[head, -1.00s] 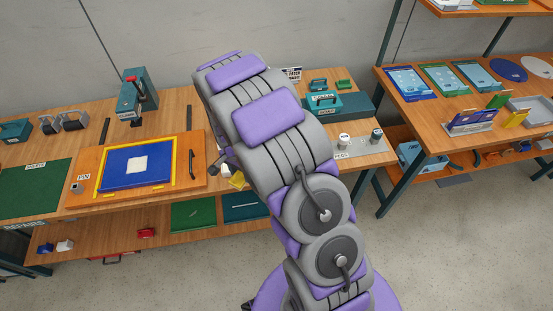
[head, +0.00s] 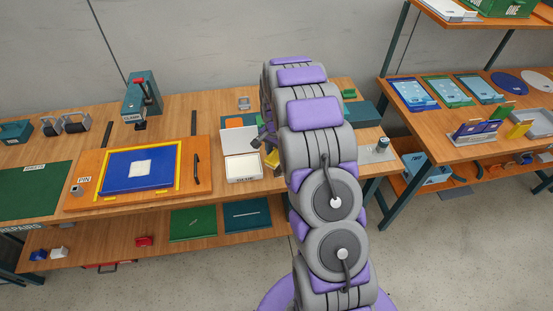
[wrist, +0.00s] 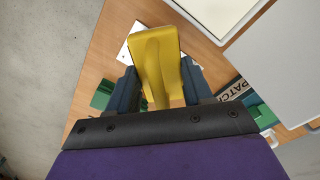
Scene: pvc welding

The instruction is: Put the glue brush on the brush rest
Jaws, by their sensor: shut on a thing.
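In the wrist view a yellow, tapered piece (wrist: 155,60), which I take to be the glue brush, is clamped between the dark fingers of my gripper (wrist: 162,85). Its bristles cannot be made out. In the head view my gripper (head: 262,148) shows only partly beside my arm, with the yellow piece (head: 272,158) just below it, over the right part of the bench near an open white box. I cannot pick out the brush rest for sure; my arm hides part of the bench. A small white plate (wrist: 130,48) lies below, partly behind the yellow piece.
The open white box (head: 243,167) stands left of my gripper. A dark-topped pot (head: 383,146) stands at the bench's right end. A blue pad in a yellow frame (head: 140,168) lies to the left. A second table (head: 470,120) stands to the right.

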